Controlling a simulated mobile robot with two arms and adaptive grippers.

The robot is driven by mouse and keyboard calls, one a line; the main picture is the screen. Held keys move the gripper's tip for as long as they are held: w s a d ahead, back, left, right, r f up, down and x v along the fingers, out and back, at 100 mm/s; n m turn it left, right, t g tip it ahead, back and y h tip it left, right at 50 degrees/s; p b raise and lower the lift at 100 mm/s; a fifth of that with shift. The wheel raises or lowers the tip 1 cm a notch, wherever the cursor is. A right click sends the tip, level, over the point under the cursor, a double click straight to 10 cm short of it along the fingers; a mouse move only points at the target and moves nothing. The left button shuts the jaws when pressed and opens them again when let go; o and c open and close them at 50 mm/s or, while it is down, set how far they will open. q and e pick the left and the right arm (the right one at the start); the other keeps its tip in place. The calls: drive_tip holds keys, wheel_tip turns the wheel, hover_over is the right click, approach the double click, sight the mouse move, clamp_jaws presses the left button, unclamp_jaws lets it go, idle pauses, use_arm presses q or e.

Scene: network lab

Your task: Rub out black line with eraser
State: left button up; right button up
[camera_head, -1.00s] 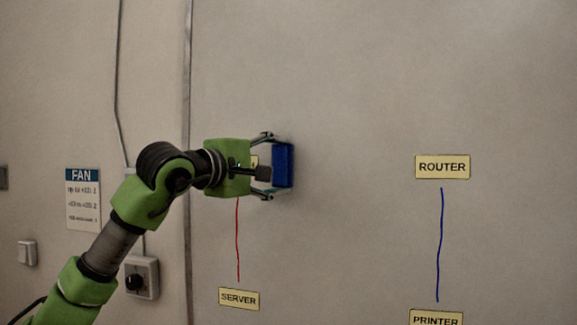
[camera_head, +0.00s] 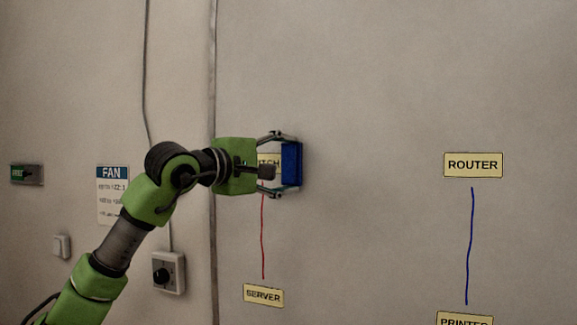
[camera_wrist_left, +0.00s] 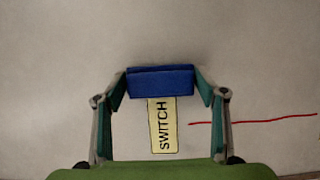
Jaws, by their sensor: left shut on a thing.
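A blue eraser (camera_head: 291,164) is held between the fingers of my left gripper (camera_head: 281,165), in front of the whiteboard wall. It also shows in the left wrist view (camera_wrist_left: 161,82), gripped between both fingers, just past the end of the SWITCH label (camera_wrist_left: 163,126). I cannot tell whether the eraser touches the wall. A red line (camera_head: 262,237) runs from the SWITCH label down to the SERVER label (camera_head: 263,295). A dark blue line (camera_head: 470,245) runs from the ROUTER label (camera_head: 473,165) down to the PRINTER label (camera_head: 464,320). No black line shows. My right gripper is not in view.
A vertical seam (camera_head: 213,100) runs left of the labels. Left of it are a FAN sign (camera_head: 113,195), a dial box (camera_head: 169,272), a light switch (camera_head: 62,246) and a green sign (camera_head: 26,173). The wall between the red and blue lines is bare.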

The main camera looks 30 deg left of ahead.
use_arm(q)
drive_tip(key=shift+s+d+b, duration=0.2)
drive_tip(key=shift+s, duration=0.7)
drive_tip(key=shift+s+d+b, duration=0.2)
drive_tip(key=shift+s, duration=0.7)
drive_tip(key=shift+s+d+b, duration=0.2)
drive_tip(key=shift+s, duration=0.7)
drive_tip(key=s, duration=0.3)
drive_tip(key=shift+d+r, duration=0.1)
drive_tip(key=shift+d, duration=0.3)
drive_tip(key=shift+w, duration=0.1)
